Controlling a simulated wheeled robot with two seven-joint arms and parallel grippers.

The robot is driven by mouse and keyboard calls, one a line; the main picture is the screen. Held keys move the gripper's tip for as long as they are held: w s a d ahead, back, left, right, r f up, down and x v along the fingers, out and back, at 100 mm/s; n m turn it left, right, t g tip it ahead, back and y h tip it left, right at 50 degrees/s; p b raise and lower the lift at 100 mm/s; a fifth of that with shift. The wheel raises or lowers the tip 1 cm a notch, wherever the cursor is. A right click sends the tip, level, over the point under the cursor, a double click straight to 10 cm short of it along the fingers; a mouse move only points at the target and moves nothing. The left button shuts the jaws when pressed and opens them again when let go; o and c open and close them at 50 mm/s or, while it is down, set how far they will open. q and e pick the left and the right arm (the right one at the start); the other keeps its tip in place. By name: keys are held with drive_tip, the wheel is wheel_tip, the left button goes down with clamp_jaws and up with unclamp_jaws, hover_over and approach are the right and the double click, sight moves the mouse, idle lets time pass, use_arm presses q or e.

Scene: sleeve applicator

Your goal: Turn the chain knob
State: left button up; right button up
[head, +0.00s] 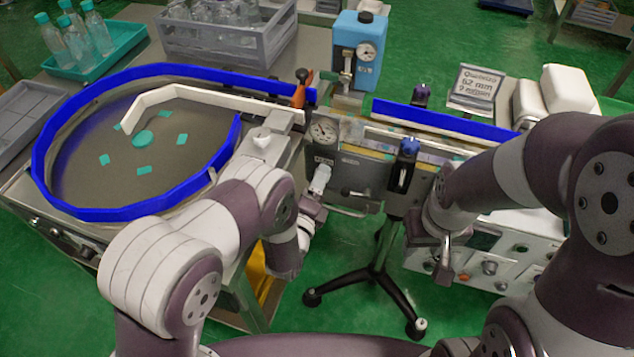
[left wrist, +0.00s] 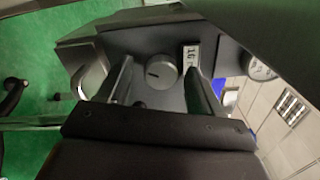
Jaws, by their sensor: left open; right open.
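In the left wrist view a round grey knob (left wrist: 162,72) with a pointer line sits on a dark panel (left wrist: 140,42). A small label (left wrist: 191,54), seemingly reading 16, is beside it. My left gripper (left wrist: 160,88) is open, with one finger on each side of the knob in the picture; I see no clear contact. In the head view my left gripper (head: 318,188) is low at the front of the grey gauge unit (head: 345,170); the knob cannot be made out there. My right gripper (head: 445,262) is open and empty in front of the control box.
A dial gauge (head: 323,130) is on the unit, above my left gripper. A blue-rimmed round table (head: 50,205) stands left. A black tripod stand (head: 372,280) is below the unit, and a white control box (head: 520,250) is at right.

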use_arm(q)
drive_tip(key=v, duration=0.7)
drive_tip(key=shift+s, duration=0.25)
drive_tip(key=shift+a, duration=0.1)
